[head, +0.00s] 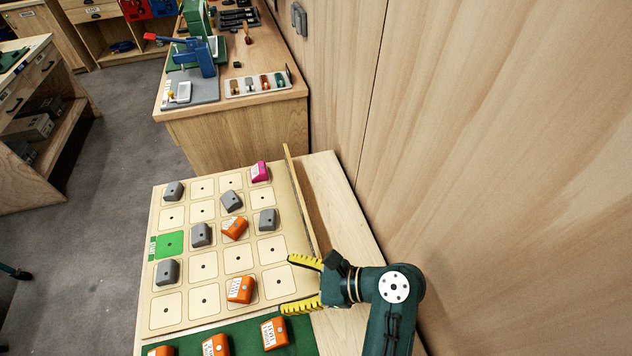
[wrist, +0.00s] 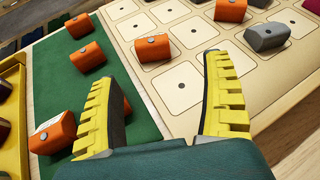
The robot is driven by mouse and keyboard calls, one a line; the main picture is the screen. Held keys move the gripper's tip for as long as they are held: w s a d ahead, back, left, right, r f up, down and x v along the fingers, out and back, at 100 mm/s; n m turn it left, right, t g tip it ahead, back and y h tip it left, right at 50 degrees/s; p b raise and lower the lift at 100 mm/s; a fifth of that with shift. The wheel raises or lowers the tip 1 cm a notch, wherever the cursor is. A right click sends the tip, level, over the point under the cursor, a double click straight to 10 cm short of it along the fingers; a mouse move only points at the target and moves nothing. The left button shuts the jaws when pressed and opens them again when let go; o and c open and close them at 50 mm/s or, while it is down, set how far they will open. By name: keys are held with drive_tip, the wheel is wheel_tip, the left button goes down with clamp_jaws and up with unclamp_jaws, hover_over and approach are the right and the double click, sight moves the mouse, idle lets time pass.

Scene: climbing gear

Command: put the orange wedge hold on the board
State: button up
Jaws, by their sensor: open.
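Several orange holds are in view; I cannot tell which is the wedge. In the head view, one orange hold (head: 235,228) and another orange hold (head: 240,289) sit on the pale board (head: 160,315). More lie on the green mat (head: 190,340) at the near edge, including a labelled orange hold (head: 274,333). The board has one green square (head: 169,244), bare. My gripper (head: 287,283) is open and empty at the board's right side. In the wrist view its fingers (wrist: 160,62) spread above the board and mat; the left finger partly hides an orange hold (wrist: 127,104).
Grey holds (head: 168,271) and a magenta hold (head: 259,172) occupy other board squares; several squares are bare. A raised wooden strip (head: 300,200) edges the board's right side, near the wall (head: 480,150). A yellow-edged tray (wrist: 12,72) shows at the wrist view's left.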

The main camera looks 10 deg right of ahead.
drive_tip(key=w+d+r+n+t+h, duration=0.2)
drive_tip(key=w+r+n+t+h, duration=0.15)
drive_tip(key=r, duration=0.35)
drive_tip(key=w+d+r+n+t+h, duration=0.1)
drive_tip(key=w+r+n+t+h, duration=0.1)
drive_tip(key=r+n+t, duration=0.4)
drive_tip(key=w+d+r+n+t+h, duration=0.1)
drive_tip(key=w+d+r+n+h, duration=0.2)
drive_tip(key=r, duration=0.5)
drive_tip(key=s+d+r+n+t+h, duration=0.1)
drive_tip(key=s+r+n+t+h, duration=0.1)
drive_tip(key=r, duration=0.7)
drive_tip(key=s+d+r+n+t+h, duration=0.1)
drive_tip(key=s+r+n+t+h, duration=0.1)
drive_tip(key=s+r+n+t, duration=0.3)
drive_tip(key=s+r+t, duration=0.1)
drive_tip(key=s+r, duration=0.2)
drive_tip(key=r, duration=0.1)
drive_tip(key=shift+s, duration=0.25)
